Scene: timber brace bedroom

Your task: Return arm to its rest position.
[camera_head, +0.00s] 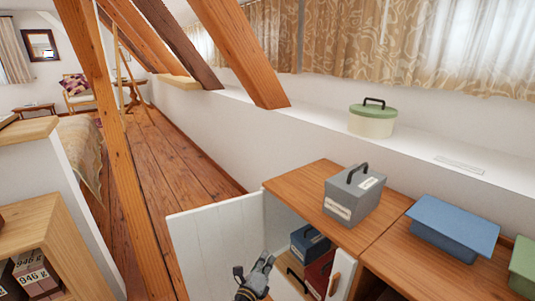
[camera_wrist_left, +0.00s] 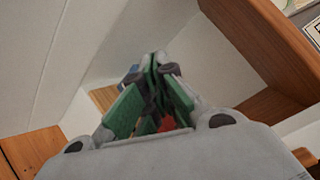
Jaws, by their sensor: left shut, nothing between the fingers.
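My left gripper (camera_head: 265,259) is low in the head view, at the opening of the cabinet, between the open white door (camera_head: 214,244) and the boxes inside. It also shows in the left wrist view (camera_wrist_left: 155,65), where its green-padded fingers come together at the tips with nothing held. A dark blue-grey box (camera_head: 309,243) and a red box (camera_head: 319,272) are in the cabinet, just right of the gripper. In the wrist view, a small red patch shows between the fingers; I cannot tell what it belongs to. My right gripper is in neither view.
A grey handled box (camera_head: 354,196) and a blue lidded box (camera_head: 452,228) stand on the wooden cabinet top (camera_head: 299,189). A green-lidded tin (camera_head: 373,120) sits on the white ledge. A timber brace (camera_head: 125,150) rises at left. Wooden floor (camera_head: 190,160) lies open behind the door.

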